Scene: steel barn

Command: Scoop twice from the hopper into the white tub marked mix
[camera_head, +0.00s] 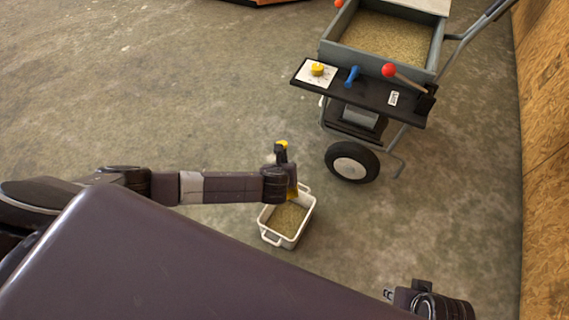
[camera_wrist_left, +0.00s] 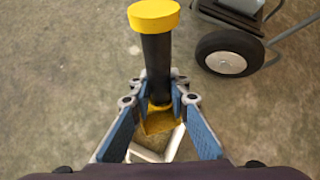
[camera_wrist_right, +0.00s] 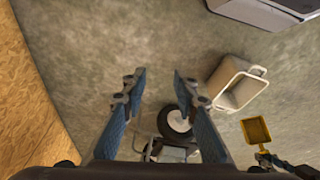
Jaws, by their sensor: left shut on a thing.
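The white tub (camera_head: 309,212) stands on the concrete floor with grain inside; no mix marking is readable. It also shows in the right wrist view (camera_wrist_right: 221,75) and partly in the left wrist view (camera_wrist_left: 143,153). My left gripper (camera_wrist_left: 159,100) is shut on the black handle of a yellow scoop (camera_wrist_left: 158,122), its round yellow cap upward. In the head view the cap (camera_head: 282,143) shows just above the tub's far end. Whether the scoop holds grain is unclear. The hopper (camera_head: 437,45), full of grain, sits on a wheeled cart. My right gripper (camera_wrist_right: 159,80) is open and empty.
The cart's black shelf (camera_head: 345,87) carries a yellow knob, a blue handle and a red-balled lever (camera_head: 390,71). A wheel (camera_head: 352,162) stands near the tub. A wooden board wall (camera_head: 545,150) runs along the right. The floor at left is clear.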

